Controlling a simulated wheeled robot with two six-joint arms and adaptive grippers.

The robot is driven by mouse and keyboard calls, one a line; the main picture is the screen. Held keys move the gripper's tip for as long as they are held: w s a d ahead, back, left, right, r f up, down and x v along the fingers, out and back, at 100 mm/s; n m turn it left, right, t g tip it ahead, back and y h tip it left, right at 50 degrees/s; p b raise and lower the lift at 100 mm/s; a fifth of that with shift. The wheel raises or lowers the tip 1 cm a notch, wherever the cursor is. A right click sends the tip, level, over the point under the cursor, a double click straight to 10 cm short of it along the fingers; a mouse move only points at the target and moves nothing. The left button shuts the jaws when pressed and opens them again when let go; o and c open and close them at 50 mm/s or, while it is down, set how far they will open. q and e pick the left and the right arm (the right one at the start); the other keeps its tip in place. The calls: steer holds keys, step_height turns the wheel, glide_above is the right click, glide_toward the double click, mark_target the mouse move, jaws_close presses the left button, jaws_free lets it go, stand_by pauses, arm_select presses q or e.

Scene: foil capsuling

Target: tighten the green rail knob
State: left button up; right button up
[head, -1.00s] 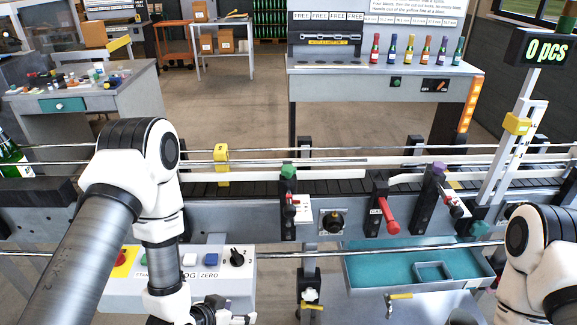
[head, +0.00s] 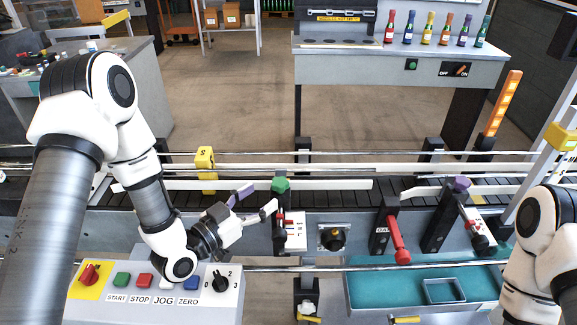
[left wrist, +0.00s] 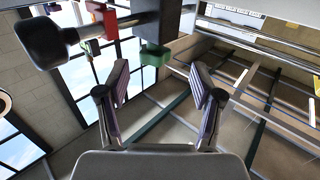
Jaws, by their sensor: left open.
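The green rail knob (head: 281,184) sits on top of a black post at the conveyor's near side. It also shows in the left wrist view (left wrist: 154,53), ahead of the fingers and roughly centred between them. My left gripper (head: 262,197) is open and empty, just left of the knob, its fingers pointing toward it. In the left wrist view the two fingers (left wrist: 158,72) stand apart with a clear gap. I see no contact with the knob. My right arm shows at the right edge, but its gripper is out of view.
A purple knob (head: 460,184) and a red handle (head: 399,240) stand to the right along the conveyor (head: 340,197). The button panel (head: 150,308) lies below my left arm. A teal tray (head: 375,297) is at lower right. A steel rail runs in front.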

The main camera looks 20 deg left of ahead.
mark_target(273, 188)
arm_select(q)
steer(key=shift+w+d+r, duration=0.15)
steer(key=shift+d+r, duration=0.05)
steer(key=p+x, duration=0.2)
steer(key=x, duration=0.4)
steer(key=shift+d+r+p, duration=0.15)
steer(key=shift+d+p, duration=0.1)
steer(key=shift+p, duration=0.05)
steer(key=shift+w, duration=0.1)
steer(key=shift+s, duration=0.3)
steer(key=shift+s+r, duration=0.1)
steer(key=shift+r, duration=0.05)
steer(key=c, duration=1.1)
arm_select(e)
steer(key=r, duration=0.1)
steer(key=s+r, duration=0.1)
steer(key=r, duration=0.1)
steer(key=shift+s, duration=0.2)
